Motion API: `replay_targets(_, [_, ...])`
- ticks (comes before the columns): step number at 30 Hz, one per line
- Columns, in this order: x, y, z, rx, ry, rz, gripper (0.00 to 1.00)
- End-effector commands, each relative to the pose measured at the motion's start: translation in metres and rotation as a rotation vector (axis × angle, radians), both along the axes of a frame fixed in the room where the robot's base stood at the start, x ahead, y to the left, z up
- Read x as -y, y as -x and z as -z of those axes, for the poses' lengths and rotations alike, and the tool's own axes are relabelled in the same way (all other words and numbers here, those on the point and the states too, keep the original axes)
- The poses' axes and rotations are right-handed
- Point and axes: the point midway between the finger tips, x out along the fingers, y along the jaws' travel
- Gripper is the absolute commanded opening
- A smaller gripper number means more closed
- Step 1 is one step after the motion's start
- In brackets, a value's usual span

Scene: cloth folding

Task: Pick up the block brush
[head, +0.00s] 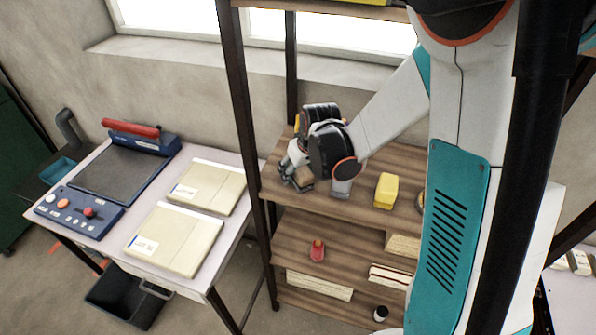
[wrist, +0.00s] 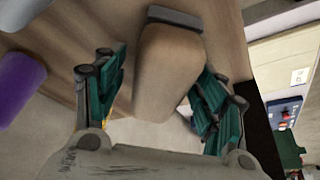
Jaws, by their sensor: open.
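The block brush (wrist: 168,70) is a tan, rounded wooden block with a dark grey strip at its far end in the wrist view. In the head view it shows small and brown (head: 305,183) on the wooden shelf, partly hidden by my gripper. My gripper (head: 295,177) is at the left end of that shelf. In the wrist view my gripper (wrist: 160,98) is open, with one teal-padded finger on each side of the brush. The right finger is very near the brush; I cannot tell whether it touches. A gap shows at the left finger.
A yellow block (head: 385,191) and a pale grey item (head: 341,188) stand on the same shelf (head: 350,207). A dark shelf post (head: 240,95) rises left of my gripper. A purple item (wrist: 18,88) shows at the wrist view's left. A table (head: 235,222) with packages stands left.

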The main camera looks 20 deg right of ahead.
Motion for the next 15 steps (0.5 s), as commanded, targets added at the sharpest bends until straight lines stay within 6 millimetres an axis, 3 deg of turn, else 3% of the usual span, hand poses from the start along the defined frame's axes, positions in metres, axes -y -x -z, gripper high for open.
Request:
replay_targets(2, [0.0000,0.0000,-0.0001,0.000,0.000,0.000,0.65])
replay_targets(9, [0.0000,0.0000,-0.0001,0.000,0.000,0.000,0.15])
replay_targets(15, [0.0000,-0.0001,-0.0001,0.000,0.000,0.000,0.11])
